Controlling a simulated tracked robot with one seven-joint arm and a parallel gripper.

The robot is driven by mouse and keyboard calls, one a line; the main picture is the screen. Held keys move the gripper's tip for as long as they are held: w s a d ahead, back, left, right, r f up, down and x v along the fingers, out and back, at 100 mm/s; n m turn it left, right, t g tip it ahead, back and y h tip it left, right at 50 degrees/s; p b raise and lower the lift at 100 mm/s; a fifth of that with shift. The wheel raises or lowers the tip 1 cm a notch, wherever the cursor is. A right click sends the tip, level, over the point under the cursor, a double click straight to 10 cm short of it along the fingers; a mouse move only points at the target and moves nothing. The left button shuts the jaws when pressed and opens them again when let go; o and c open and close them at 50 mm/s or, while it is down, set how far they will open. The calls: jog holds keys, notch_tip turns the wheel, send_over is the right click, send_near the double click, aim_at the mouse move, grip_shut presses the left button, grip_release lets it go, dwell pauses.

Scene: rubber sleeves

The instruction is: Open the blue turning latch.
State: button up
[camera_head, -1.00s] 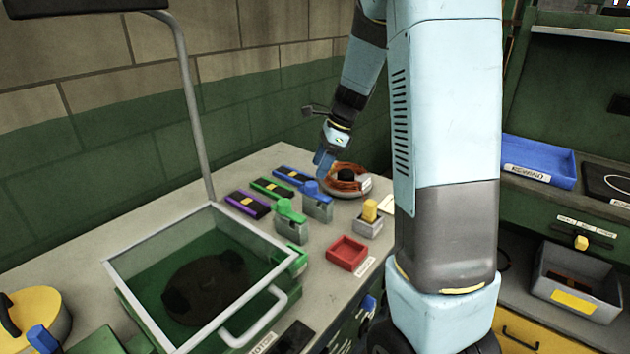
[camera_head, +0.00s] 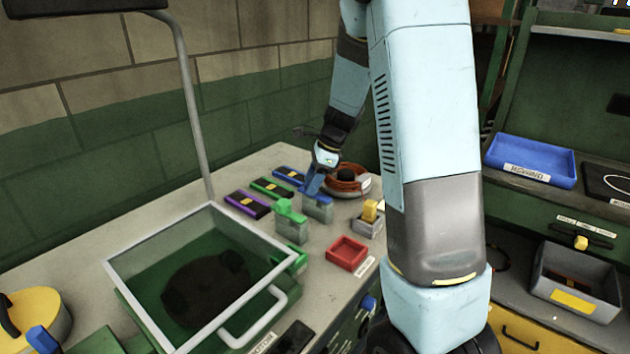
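The blue turning latch sits on a grey block (camera_head: 317,208) on the bench, to the right of a green latch (camera_head: 290,212) on a similar block. My gripper (camera_head: 313,184) points down at the top of the blue latch, and its blue fingers overlap the blue handle in this view. I cannot tell whether they touch it or how far apart they are. The fingers and the handle have much the same blue colour, so the handle is largely hidden or hard to separate from them.
A yellow-topped block (camera_head: 369,217) and a red tray (camera_head: 346,253) stand to the right and front. Purple, green and blue strips lie behind the latches. A large open-lidded green box (camera_head: 120,268) fills the front left.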

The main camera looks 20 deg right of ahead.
jog(key=c, duration=0.6)
jog(key=shift+d, duration=0.3)
jog(key=shift+c, duration=0.4)
jog(key=shift+w+a+r, duration=0.1)
jog(key=shift+a, duration=0.1)
jog(key=n, duration=0.2)
jog(key=n+g, duration=0.1)
jog(key=n, duration=0.1)
jog(key=shift+w+g, duration=0.15)
jog(key=shift+g, duration=0.15)
jog(key=n, duration=0.2)
jog(key=n+g, duration=0.1)
jog(key=n, duration=0.2)
jog(key=shift+w+a+g+h, duration=0.1)
jog(key=shift+w+g+h, duration=0.05)
jog(key=shift+g+h, duration=0.2)
jog(key=n, duration=0.2)
jog(key=n+g+h, duration=0.1)
jog(key=n, duration=0.2)
jog(key=shift+w+a+h, duration=0.1)
jog(key=shift+a+h, duration=0.05)
jog(key=shift+h, duration=0.1)
jog(key=shift+a+n+g+h, duration=0.1)
jog(key=shift+n+g+h, duration=0.45)
jog(key=shift+n, duration=1.35)
jog(key=o, duration=1)
